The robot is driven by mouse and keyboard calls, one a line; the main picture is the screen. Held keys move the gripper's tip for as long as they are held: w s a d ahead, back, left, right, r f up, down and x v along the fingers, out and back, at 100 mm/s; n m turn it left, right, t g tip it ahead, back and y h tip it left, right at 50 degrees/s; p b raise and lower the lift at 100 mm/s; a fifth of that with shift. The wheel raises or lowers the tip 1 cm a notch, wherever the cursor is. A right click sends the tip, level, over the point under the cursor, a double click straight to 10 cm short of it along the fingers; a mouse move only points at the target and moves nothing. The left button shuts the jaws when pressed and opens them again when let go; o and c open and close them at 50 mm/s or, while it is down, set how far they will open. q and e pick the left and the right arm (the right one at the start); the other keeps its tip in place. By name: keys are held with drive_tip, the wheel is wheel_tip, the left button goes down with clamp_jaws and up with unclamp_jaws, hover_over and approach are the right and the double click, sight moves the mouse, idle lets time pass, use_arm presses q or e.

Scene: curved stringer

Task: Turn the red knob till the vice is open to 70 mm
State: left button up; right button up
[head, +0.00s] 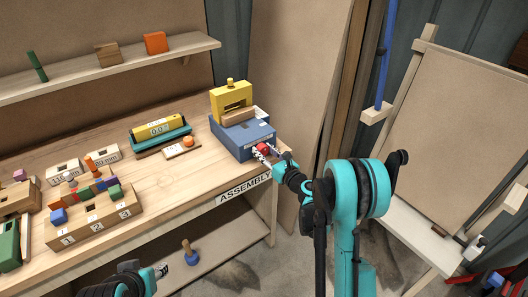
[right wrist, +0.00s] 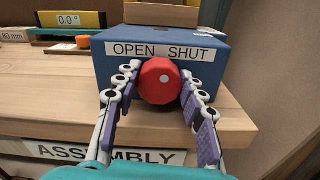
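The vice has a blue base (head: 245,138) at the right end of the bench, with a yellow frame (head: 232,97) and a tan block on top. Its red knob (right wrist: 160,81) is on the front face, under a label (right wrist: 160,50) reading OPEN on the left and SHUT on the right. A white dot shows near the knob's middle. My right gripper (right wrist: 158,82) has one finger on each side of the knob, apparently with a narrow gap at left; contact at right is unclear. My left gripper (head: 161,271) is low in the head view, its fingers mostly hidden.
A yellow display (head: 158,127) reading 0.0° sits on a teal bar left of the vice. Marked blocks (head: 103,153), one reading 80 mm, and a numbered wooden rack (head: 95,225) with coloured pieces stand further left. A panel rises right of the bench.

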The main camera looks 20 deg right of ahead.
drive_tip(key=shift+n, duration=0.5)
drive_tip(key=n, duration=0.5)
drive_tip(key=shift+a+n, duration=0.1)
drive_tip(key=shift+n, duration=0.3)
drive_tip(key=n, duration=0.3)
drive_tip(key=shift+n, duration=2)
drive_tip(key=o, duration=1.2)
drive_tip(key=shift+c, duration=0.2)
